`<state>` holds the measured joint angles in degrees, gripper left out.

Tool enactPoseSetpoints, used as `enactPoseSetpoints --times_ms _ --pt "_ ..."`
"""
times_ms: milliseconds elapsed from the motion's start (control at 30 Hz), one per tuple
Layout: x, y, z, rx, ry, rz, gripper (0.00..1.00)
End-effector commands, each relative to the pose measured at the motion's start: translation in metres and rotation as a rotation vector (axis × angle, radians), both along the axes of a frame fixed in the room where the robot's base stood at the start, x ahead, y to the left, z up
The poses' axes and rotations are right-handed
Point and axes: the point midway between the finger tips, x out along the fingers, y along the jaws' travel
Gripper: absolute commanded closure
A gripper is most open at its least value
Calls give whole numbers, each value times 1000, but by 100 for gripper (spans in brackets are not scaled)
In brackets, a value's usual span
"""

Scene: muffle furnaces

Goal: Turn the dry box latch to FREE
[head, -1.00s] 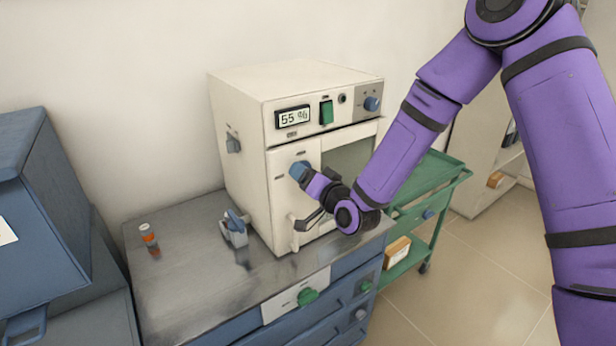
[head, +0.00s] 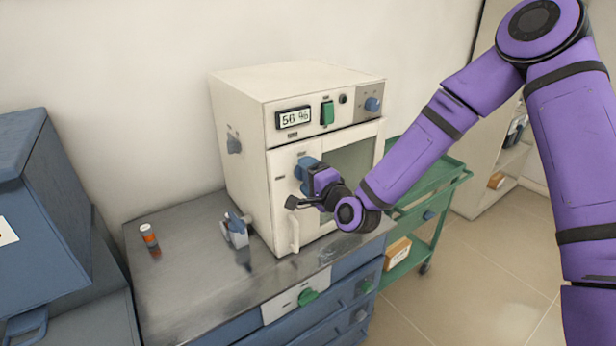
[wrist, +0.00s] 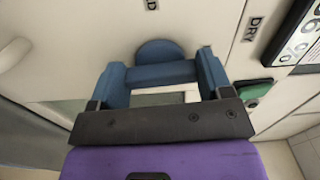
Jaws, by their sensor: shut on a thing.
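The dry box (head: 230,120) is a cream cabinet on the metal worktop, its door (head: 284,210) closed. In the wrist view the latch (wrist: 160,51) is a blue round knob with a bar across it, on the door face. My gripper (wrist: 162,72) is shut on the latch bar, one blue finger at each end. In the head view my gripper (head: 308,172) is at the upper part of the door and largely hides the latch. A label by the latch is cut off to a final "D", so its setting cannot be read.
A humidity display (head: 294,117), green switch (head: 327,113) and blue knob (head: 372,104) sit above the door. A pale door handle (head: 294,235) is below my gripper. A small grey-blue device (head: 235,230) and orange bottle (head: 149,237) stand left. A green cart (head: 430,180) stands right.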

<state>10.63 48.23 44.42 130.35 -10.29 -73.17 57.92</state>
Motion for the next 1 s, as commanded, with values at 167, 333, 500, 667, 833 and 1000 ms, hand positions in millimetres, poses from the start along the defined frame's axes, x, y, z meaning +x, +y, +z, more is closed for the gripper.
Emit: enactPoseSetpoints --times_ms 167,333,500,667,833,1000 --pt "1 -1 0 41 29 -2 51" --pt "0 -1 0 56 39 -2 51" --pt "0 -1 0 58 41 -2 51" --pt "0 -1 0 58 41 -2 51" --pt "0 -1 0 57 40 -2 2" --pt "0 0 0 57 40 -1 2"
